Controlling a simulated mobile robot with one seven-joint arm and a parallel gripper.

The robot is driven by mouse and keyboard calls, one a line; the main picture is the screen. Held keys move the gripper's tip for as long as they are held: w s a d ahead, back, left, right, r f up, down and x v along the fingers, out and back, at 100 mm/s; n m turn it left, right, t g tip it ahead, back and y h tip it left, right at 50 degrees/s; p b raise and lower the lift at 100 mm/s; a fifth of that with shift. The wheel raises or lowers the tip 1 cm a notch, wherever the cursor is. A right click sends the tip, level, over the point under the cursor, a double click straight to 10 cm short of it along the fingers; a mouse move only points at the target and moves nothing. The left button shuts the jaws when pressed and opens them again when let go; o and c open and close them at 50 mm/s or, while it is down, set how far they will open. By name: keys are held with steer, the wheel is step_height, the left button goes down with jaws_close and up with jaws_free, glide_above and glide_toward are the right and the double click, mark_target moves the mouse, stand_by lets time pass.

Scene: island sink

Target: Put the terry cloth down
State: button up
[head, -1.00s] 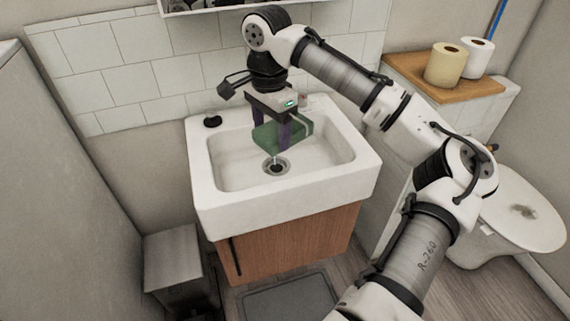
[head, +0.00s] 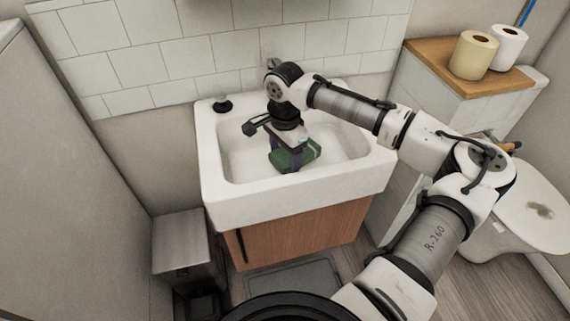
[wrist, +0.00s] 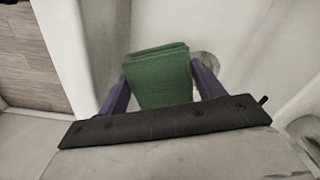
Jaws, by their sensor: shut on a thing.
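The green terry cloth (head: 305,152), a folded block, is down inside the white sink basin (head: 345,160) in the head view. My gripper (head: 283,164) is shut on it, with the purple fingers on either side. In the wrist view the cloth (wrist: 158,78) sits between the two purple fingers of my gripper (wrist: 160,85). The cloth looks low in the basin, but I cannot tell whether it touches the bottom. The drain is mostly hidden in the head view.
A black stopper-like knob (head: 222,105) sits on the sink's back left rim. A wooden-topped cabinet (head: 425,60) with two paper rolls (head: 472,55) stands at right, by the toilet (head: 530,212). A grey bin (head: 182,240) stands at lower left. The basin's right side is clear.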

mark_target(285, 155)
steer(key=shift+f, duration=2.55)
steer(key=shift+f, duration=0.15)
steer(key=o, duration=1.1)
steer(key=shift+c, duration=0.2)
step_height(285, 155, up, 12)
steer(key=shift+r+b, duration=0.2)
steer(key=shift+b, duration=0.4)
